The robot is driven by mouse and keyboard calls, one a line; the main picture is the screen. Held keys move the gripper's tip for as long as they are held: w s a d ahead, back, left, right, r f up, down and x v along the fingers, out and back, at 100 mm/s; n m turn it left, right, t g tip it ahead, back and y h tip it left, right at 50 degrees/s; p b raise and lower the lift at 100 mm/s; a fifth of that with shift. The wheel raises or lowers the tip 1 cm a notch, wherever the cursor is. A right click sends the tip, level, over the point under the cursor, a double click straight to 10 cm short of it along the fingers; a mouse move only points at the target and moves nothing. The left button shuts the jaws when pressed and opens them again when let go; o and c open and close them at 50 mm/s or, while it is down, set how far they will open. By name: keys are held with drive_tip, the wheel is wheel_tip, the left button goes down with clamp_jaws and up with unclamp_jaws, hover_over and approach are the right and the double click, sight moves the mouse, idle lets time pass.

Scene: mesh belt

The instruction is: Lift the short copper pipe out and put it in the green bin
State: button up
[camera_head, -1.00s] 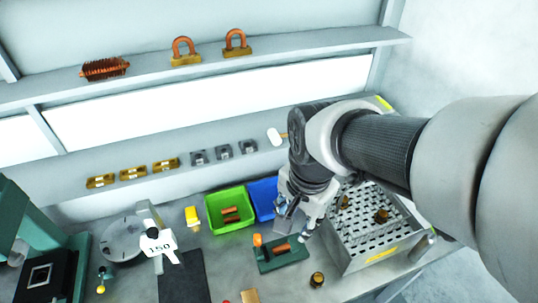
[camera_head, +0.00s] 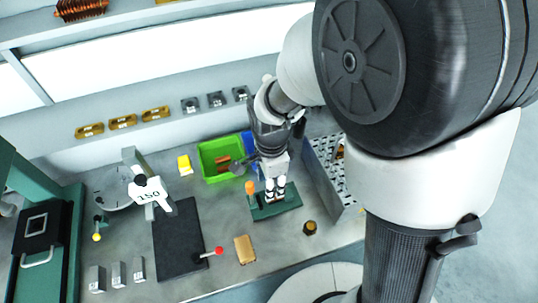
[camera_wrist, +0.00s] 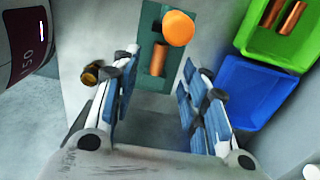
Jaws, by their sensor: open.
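The short copper pipe (camera_wrist: 158,58) lies in a green fixture (camera_wrist: 146,22) with an orange knob (camera_wrist: 178,28) at its end. In the head view the pipe is hidden behind my gripper (camera_head: 275,190), which points down over the fixture (camera_head: 292,206). In the wrist view my gripper (camera_wrist: 158,85) is open and empty, with its fingers spread on either side of the line to the pipe. The pipe is beyond the fingertips, apart from them. The green bin (camera_head: 213,149) stands behind and left of the fixture, with copper pipes inside; it also shows in the wrist view (camera_wrist: 290,51).
A blue bin (camera_wrist: 245,95) sits beside the green bin. A perforated metal basket (camera_head: 330,175) stands right of the fixture. A brass fitting (camera_head: 310,228) and a tan block (camera_head: 244,249) lie in front. A dark mat (camera_head: 180,240) is to the left.

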wheel_tip(320, 180, down, 7)
drive_tip(key=shift+f+b, duration=0.15)
drive_tip(key=shift+b, duration=0.85)
clamp_jaws()
drive_tip(key=shift+r+p, duration=2.9)
drive_tip(key=shift+r, duration=0.65)
drive_tip(key=shift+f, duration=0.1)
